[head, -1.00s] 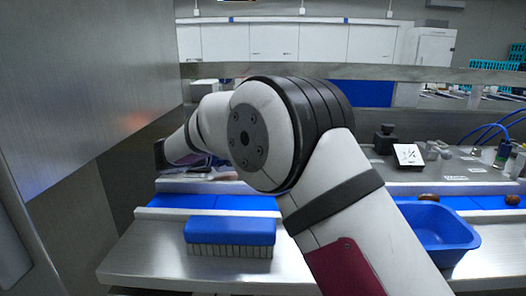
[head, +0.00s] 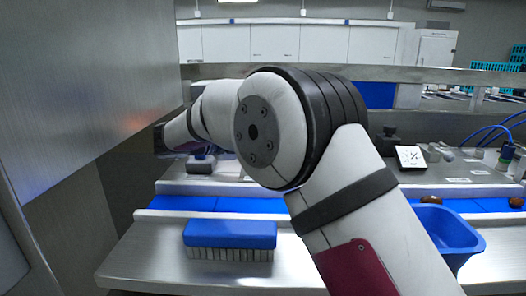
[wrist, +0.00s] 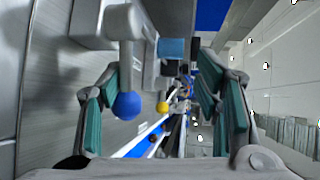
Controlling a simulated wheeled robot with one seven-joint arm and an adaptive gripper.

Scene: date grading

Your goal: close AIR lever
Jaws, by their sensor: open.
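In the wrist view a lever with a blue ball knob (wrist: 128,105) stands between the fingers of my gripper (wrist: 157,85), nearer the left finger. A second lever with a yellow knob (wrist: 162,107) shows further back, right of the blue one. No label can be read, so I cannot tell which lever is AIR. My gripper is open, with teal pads on both sides, and nothing is clasped. In the head view my arm reaches away to the left; the fingertips and levers cannot be made out there.
A blue brush (head: 230,235) lies on the steel bench front. A blue tub (head: 450,235) stands at the right. A blue belt (head: 240,204) crosses behind, carrying dark dates (head: 431,199) at the right. A metal panel (head: 85,90) bounds the left side.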

